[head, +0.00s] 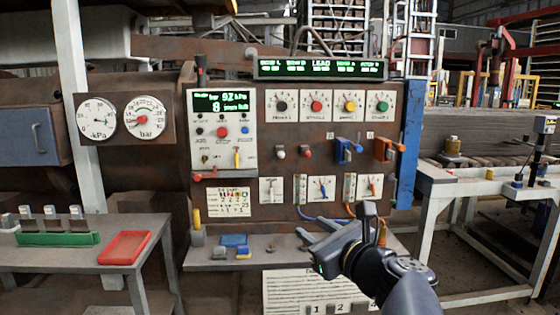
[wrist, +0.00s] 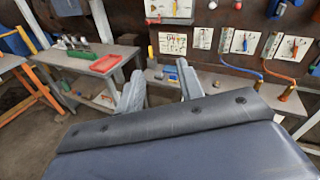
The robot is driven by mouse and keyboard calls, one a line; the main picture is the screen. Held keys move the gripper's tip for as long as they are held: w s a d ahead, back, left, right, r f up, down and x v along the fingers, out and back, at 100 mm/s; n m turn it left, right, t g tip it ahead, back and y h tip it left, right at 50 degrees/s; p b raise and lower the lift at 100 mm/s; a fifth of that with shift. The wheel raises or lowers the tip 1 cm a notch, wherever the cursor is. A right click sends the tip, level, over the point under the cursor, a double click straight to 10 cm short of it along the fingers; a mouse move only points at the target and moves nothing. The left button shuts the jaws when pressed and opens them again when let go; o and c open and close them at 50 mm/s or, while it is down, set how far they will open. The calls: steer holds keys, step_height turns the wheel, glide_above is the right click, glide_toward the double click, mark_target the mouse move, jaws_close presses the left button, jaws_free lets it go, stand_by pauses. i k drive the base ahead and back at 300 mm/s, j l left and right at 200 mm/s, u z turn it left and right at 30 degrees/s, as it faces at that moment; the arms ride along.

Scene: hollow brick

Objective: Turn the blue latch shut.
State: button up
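The blue latch (head: 346,150) is on the brown panel, right of its middle, beside an orange latch (head: 388,149). A blue part that looks like the same latch is cut off at the top right of the wrist view (wrist: 275,9). My gripper (head: 335,222) is below the blue latch in the head view, in front of the panel's lower part and shelf. In the wrist view, its two grey fingers (wrist: 160,84) stand apart with nothing between them. It appears clear of the latch. The exact angle of the latch handle is hard to tell.
The panel carries knobs (head: 317,105), small switches (head: 321,188) and a display box (head: 222,130). A narrow shelf (head: 280,250) juts out below, with small blue and yellow items. A table with a red tray (head: 123,247) stands at left, and a workbench (head: 470,187) at right.

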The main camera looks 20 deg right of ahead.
mark_target(357, 148)
steer(key=i+l+z, duration=0.35)
steer(key=i+l, duration=0.2)
steer(key=i, duration=0.25)
steer(key=i+l+z, duration=0.2)
steer(key=i, duration=0.25)
steer(key=i+l+z, duration=0.15)
steer(key=i, duration=0.25)
